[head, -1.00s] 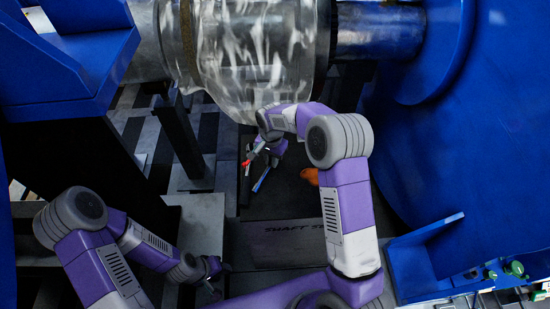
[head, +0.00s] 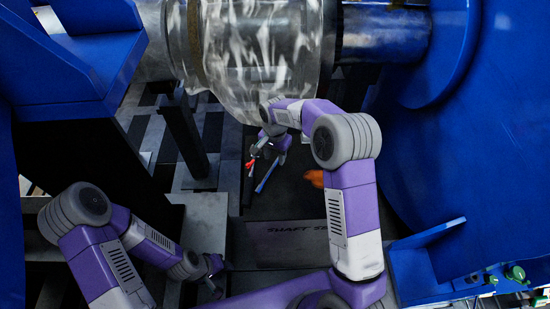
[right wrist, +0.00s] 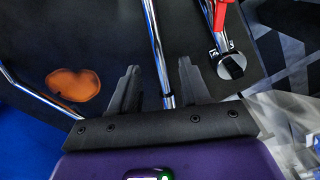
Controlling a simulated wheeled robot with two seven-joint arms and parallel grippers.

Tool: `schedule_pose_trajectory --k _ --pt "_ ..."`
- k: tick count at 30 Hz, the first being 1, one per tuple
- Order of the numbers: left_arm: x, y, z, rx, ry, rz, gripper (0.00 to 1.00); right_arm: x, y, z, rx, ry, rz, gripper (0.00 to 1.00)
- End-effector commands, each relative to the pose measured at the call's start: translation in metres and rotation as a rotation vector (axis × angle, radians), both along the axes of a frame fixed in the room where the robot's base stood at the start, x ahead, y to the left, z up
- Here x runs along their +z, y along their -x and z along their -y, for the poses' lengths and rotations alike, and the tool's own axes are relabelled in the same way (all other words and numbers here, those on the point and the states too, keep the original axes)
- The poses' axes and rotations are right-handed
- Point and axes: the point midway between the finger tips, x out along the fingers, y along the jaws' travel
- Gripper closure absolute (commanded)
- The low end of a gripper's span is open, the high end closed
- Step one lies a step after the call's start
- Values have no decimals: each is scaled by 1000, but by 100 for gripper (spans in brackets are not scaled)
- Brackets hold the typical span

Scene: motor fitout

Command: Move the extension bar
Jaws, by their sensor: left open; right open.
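A slim chrome bar (right wrist: 157,45), which looks like the extension bar, lies on the dark mat. In the right wrist view it runs lengthwise between the open fingers of my right gripper (right wrist: 160,85), with no visible grip on it. My left gripper (head: 214,275) is open and empty at the lower left, away from the bar.
A red-handled chrome tool (right wrist: 222,45) lies beside the bar. An orange patch or cloth (right wrist: 73,84) and another thin chrome rod (right wrist: 35,95) are on the other side. A large shaft housing (head: 260,50) hangs above, with blue casings (head: 470,150) at the sides.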

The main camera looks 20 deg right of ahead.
Motion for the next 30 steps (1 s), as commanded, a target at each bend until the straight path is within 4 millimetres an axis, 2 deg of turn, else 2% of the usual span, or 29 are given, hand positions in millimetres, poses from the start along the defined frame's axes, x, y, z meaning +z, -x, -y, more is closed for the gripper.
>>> schedule_pose_trajectory --k 1,3,9,26,30 --pt "6 0 0 0 0 0 57 13 -1 0 0 0 3 54" --pt "10 0 0 0 0 0 57 24 0 0 0 0 3 54" --pt "16 0 0 0 0 0 57 42 0 0 -1 1 1 54" --pt "15 0 0 0 0 0 57 44 0 0 -1 1 -1 54" --pt "25 0 0 0 0 0 57 53 0 0 -1 1 -1 54"
